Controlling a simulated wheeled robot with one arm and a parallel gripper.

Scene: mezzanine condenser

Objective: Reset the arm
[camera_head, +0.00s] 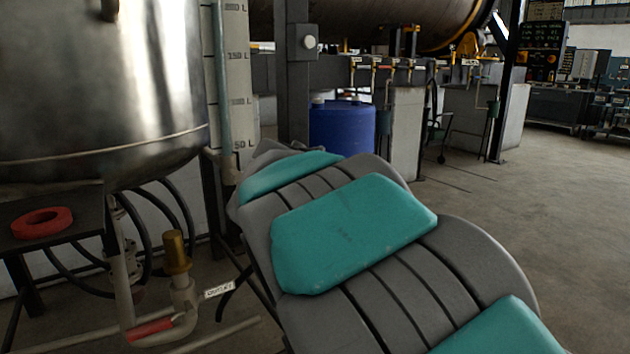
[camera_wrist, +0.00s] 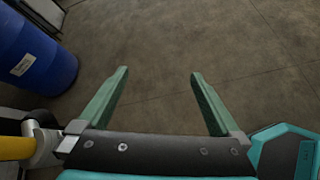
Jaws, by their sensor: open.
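My arm (camera_head: 355,235), grey with teal panels, reaches from the lower right up toward the middle in the head view. My gripper is hidden in the head view. In the wrist view my gripper (camera_wrist: 158,82) has its two green fingers spread well apart. Nothing is between them, only bare concrete floor (camera_wrist: 190,40) beyond.
A blue barrel (camera_head: 342,127) stands behind my arm; a blue barrel also shows in the wrist view (camera_wrist: 32,55). At left are a steel tank (camera_head: 100,90), a red ring (camera_head: 42,223) and a pipe with a brass fitting (camera_head: 177,252). Open floor (camera_head: 560,220) lies right.

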